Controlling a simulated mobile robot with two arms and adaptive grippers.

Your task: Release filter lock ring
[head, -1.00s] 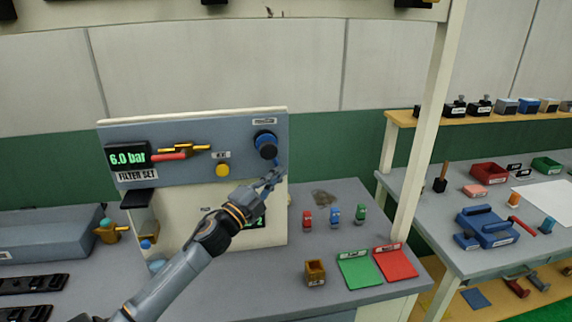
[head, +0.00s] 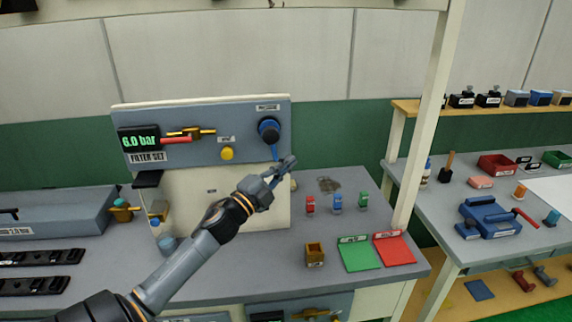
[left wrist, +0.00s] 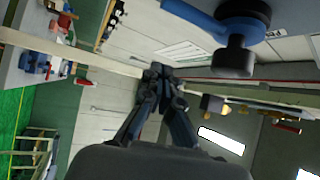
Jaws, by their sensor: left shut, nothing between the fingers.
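The grey filter set panel (head: 205,152) shows a 6.0 bar readout (head: 140,140), a red-handled brass valve (head: 188,133) and a yellow button (head: 227,154). At its right end is a black knob in a blue ring (head: 269,130), with a blue lever (head: 275,152) hanging down. My left gripper (head: 288,162) is shut and empty, just below and right of the ring, close to the lever's lower end; contact cannot be told. In the left wrist view, the shut fingertips (left wrist: 160,72) point at the wall, and the blue lever (left wrist: 195,15) with the black knob (left wrist: 235,55) is above right.
Red, blue and green small parts (head: 337,202) stand on the bench. A white post (head: 425,130) rises to the right, before a second table.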

